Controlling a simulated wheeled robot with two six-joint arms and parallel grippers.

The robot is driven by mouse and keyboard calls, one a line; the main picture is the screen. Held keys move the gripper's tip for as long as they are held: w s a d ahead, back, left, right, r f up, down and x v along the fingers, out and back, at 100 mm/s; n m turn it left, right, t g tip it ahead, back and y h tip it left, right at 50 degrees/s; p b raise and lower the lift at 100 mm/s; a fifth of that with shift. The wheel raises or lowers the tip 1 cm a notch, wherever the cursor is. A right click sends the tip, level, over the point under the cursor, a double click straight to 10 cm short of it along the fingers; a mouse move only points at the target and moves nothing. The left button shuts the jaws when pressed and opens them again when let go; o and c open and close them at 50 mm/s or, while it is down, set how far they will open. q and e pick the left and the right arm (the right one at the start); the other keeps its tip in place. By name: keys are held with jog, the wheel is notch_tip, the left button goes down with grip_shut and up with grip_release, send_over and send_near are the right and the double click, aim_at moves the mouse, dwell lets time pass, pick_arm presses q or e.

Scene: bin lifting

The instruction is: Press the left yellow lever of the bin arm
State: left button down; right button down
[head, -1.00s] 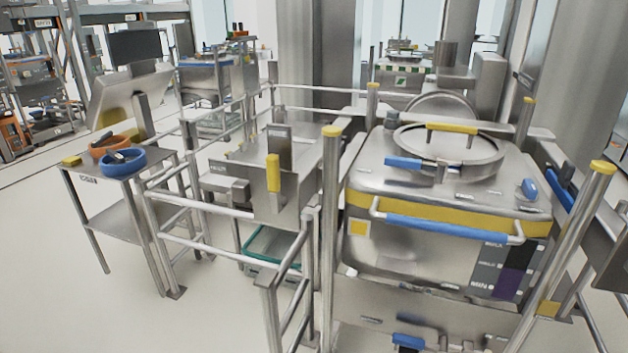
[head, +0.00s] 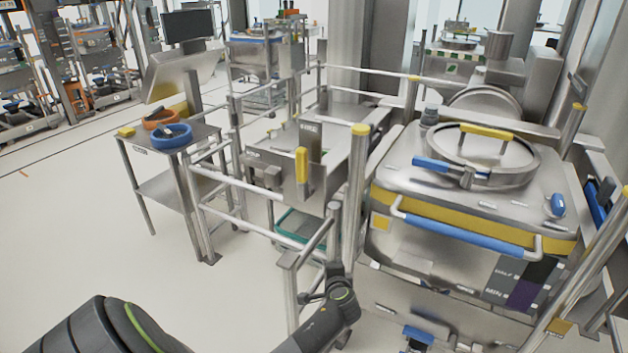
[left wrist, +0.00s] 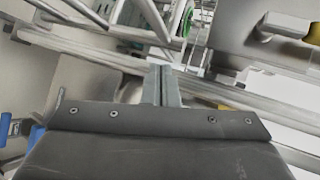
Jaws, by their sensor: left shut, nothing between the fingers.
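An upright yellow lever (head: 301,165) stands on the front of a steel panel left of the bin, in the middle of the head view. The large steel bin (head: 440,265) has a yellow band, a blue bar handle and a round lid. My left arm reaches in from the bottom of the head view, below and in front of the lever. In the left wrist view my left gripper (left wrist: 162,72) has its fingers together, with nothing between them. A yellow-tipped part (left wrist: 313,35) shows at upper right there; I cannot tell which part it is. My right gripper is out of view.
Steel guard rails (head: 237,183) and a yellow-capped post (head: 357,180) stand between my arm and the panel. A side table (head: 165,150) with orange and blue rings stands to the left. A green tray (head: 300,225) sits low behind the rails. The floor at left is clear.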

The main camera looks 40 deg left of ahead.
pick_arm(q)
jog(key=w+r+y+p, duration=0.1)
jog(key=w+r+y, duration=0.1)
jog(key=r, duration=0.9)
jog(key=w+a+r+n+t+y, duration=0.1)
jog(key=r+y, duration=0.2)
jog(key=r, duration=0.8)
jog(key=shift+w+r+n+p, duration=0.3)
jog(key=shift+w+r+p, duration=0.05)
jog(key=shift+r, duration=0.05)
